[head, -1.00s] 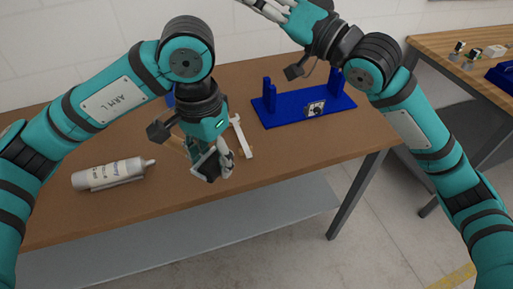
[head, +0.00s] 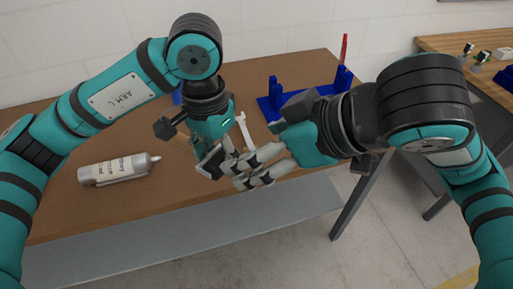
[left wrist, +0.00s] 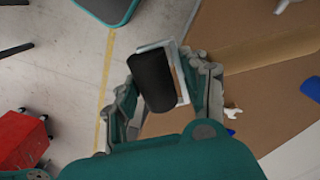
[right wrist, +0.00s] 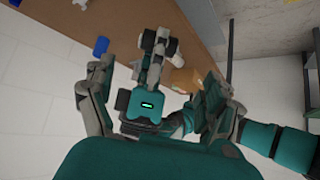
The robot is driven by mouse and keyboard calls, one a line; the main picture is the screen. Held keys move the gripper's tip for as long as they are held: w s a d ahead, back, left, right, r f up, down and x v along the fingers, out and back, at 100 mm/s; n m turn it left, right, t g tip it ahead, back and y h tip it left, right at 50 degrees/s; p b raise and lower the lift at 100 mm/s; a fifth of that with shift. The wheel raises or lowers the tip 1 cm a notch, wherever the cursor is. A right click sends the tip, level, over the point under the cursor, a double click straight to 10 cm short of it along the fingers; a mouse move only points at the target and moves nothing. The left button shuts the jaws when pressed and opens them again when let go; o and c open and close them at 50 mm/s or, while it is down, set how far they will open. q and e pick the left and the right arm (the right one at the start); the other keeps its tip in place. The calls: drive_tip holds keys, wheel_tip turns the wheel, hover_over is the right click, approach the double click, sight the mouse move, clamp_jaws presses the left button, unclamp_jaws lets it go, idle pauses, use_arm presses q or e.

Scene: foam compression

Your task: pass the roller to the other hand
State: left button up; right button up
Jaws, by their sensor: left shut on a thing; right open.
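My left gripper (head: 212,158) is shut on the roller (head: 208,165) and holds it above the table's front edge. In the left wrist view the roller (left wrist: 152,82) is a black cylinder in a pale frame between the fingers. My right gripper (head: 240,175) is open, with its pale fingers pointing left just beside the roller. In the right wrist view the left gripper (right wrist: 150,88) and the roller lie between my spread right fingers. I cannot tell whether they touch. The roller's handle is mostly hidden.
A white bottle (head: 118,168) lies on the brown table (head: 75,205) at left. A wrench (head: 243,130) lies behind the grippers. A blue stand (head: 268,104) is partly hidden by my right arm, with a red upright object (head: 344,48) behind it. Another table (head: 440,47) stands at right.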

sight(221, 159)
drive_tip(key=x, duration=1.2)
drive_tip(key=shift+s+d+f, duration=0.1)
drive_tip(key=shift+s+f, duration=0.05)
drive_tip(key=shift+f, duration=0.1)
drive_tip(key=shift+s, duration=0.2)
drive_tip(key=c, duration=1.4)
use_arm(q)
drive_tip(key=o, duration=1.1)
use_arm(e)
drive_tip(key=shift+c, duration=0.2)
use_arm(q)
drive_tip(key=o, duration=0.3)
use_arm(e)
drive_tip(key=shift+w, duration=0.15)
use_arm(q)
drive_tip(key=shift+o, duration=0.2)
drive_tip(key=shift+r, duration=0.1)
